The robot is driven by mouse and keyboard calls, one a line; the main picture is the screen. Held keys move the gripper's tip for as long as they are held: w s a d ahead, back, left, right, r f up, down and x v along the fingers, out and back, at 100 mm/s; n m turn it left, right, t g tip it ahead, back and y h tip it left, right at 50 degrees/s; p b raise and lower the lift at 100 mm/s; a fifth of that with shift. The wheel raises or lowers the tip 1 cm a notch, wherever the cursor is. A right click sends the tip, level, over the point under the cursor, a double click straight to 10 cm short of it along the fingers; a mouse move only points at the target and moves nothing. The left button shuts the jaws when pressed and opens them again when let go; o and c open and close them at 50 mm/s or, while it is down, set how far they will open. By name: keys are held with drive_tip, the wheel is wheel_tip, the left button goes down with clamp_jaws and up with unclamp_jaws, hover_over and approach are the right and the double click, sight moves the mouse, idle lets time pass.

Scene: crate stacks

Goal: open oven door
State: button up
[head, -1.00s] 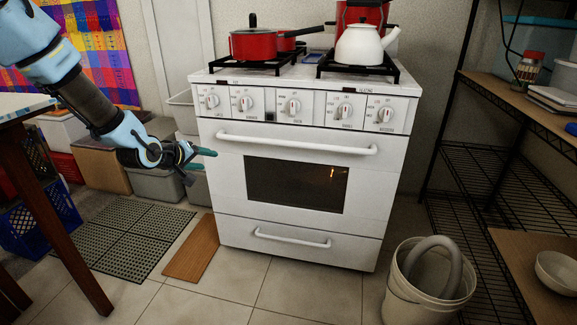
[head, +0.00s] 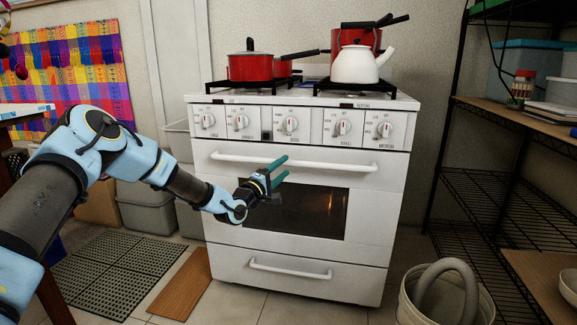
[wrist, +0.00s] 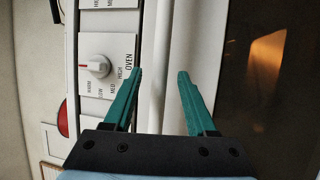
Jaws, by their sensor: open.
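The white oven door (head: 365,200) is shut, with a dark window (head: 312,213) in its middle. Its long white handle (head: 330,165) runs across the top of the door. My gripper (head: 281,169) is open in front of the door, with its teal fingertips close to the handle's middle. In the wrist view, the handle (wrist: 158,90) runs up the picture between my two fingers (wrist: 160,78), nearer the left one. I cannot tell whether a finger touches it. The dark window (wrist: 265,80) lies to the right, and the oven knob (wrist: 95,66) to the left.
Red pots (head: 250,66) and a white kettle (head: 357,65) stand on the stove top. A lower drawer handle (head: 290,268) sits under the door. A bucket (head: 412,300) stands at the front right, beside a black shelf (head: 495,185). A wooden board (head: 183,285) lies on the floor at left.

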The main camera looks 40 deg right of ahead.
sight(287, 165)
drive_tip(key=shift+x, duration=1.8)
clamp_jaws()
